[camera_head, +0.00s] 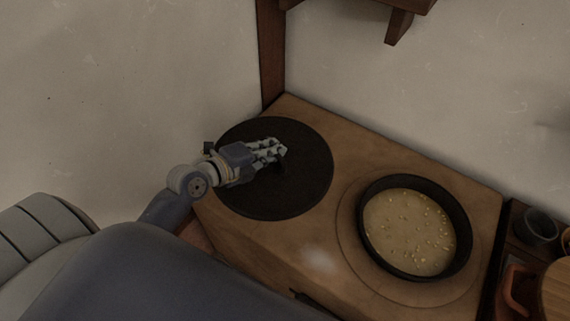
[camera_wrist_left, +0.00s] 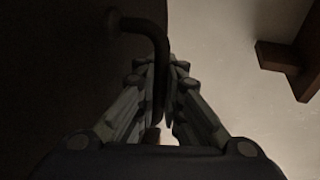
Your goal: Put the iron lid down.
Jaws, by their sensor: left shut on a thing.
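The iron lid (camera_head: 302,185) is a flat, round, black disc over the left end of the wooden stove top. My left gripper (camera_head: 281,154) reaches over it from the left and is shut on its handle. In the left wrist view, my left gripper (camera_wrist_left: 162,70) has its fingers closed around the dark bent handle (camera_wrist_left: 150,27), with the lid's dark face (camera_wrist_left: 50,70) on the left. I cannot tell whether the lid touches the top or hangs a little above it. My right gripper is not in view.
A black pan (camera_head: 463,220) of pale grainy food sits on a round plate at the right of the wooden top (camera_head: 330,245). A dark cup (camera_head: 540,228) and a reddish-brown vessel (camera_head: 518,290) stand farther right. A wooden shelf (camera_head: 375,8) hangs on the wall above.

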